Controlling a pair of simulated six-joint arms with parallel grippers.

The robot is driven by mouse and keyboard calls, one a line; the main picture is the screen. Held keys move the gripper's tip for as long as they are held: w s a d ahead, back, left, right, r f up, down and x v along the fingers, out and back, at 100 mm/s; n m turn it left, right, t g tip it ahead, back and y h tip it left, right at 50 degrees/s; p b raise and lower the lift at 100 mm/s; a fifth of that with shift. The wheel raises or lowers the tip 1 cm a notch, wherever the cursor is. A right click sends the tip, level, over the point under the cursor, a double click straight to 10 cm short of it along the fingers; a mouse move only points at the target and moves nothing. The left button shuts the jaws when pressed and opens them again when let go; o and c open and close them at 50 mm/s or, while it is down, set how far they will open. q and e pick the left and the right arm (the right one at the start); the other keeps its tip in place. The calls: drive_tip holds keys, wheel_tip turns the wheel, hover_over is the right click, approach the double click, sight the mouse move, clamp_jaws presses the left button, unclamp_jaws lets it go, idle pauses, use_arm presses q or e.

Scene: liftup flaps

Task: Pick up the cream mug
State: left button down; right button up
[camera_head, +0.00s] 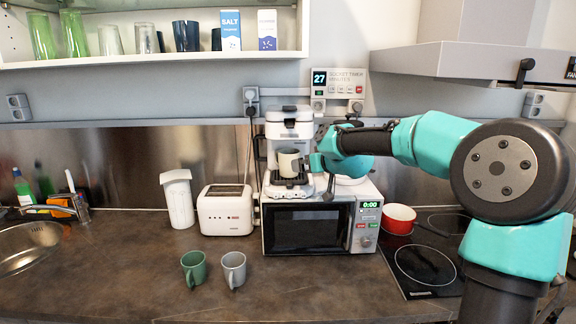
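The cream mug (289,162) stands upright on the platform of the white coffee machine (290,122), on top of the microwave. My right arm reaches in from the right, and its gripper (306,166) is just right of the mug, close to its right side. The wrist and the small size hide the fingers, so I cannot tell whether they are open or touch the mug. My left gripper is not in view.
A green mug (193,268) and a grey mug (233,269) stand on the counter. The white toaster (226,211) is left of the microwave (306,226). A red pot (398,218) sits on the hob at right. The front counter is mostly clear.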

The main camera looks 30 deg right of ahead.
sight(286, 162)
drive_tip(key=x, duration=0.7)
drive_tip(key=shift+w+f, duration=0.15)
drive_tip(key=shift+w, duration=0.1)
drive_tip(key=shift+x, duration=2.65)
drive_tip(key=shift+d+f, duration=0.1)
drive_tip(key=shift+s, duration=0.1)
drive_tip(key=shift+c, duration=0.5)
drive_tip(key=c, duration=1)
drive_tip(key=shift+r, duration=0.25)
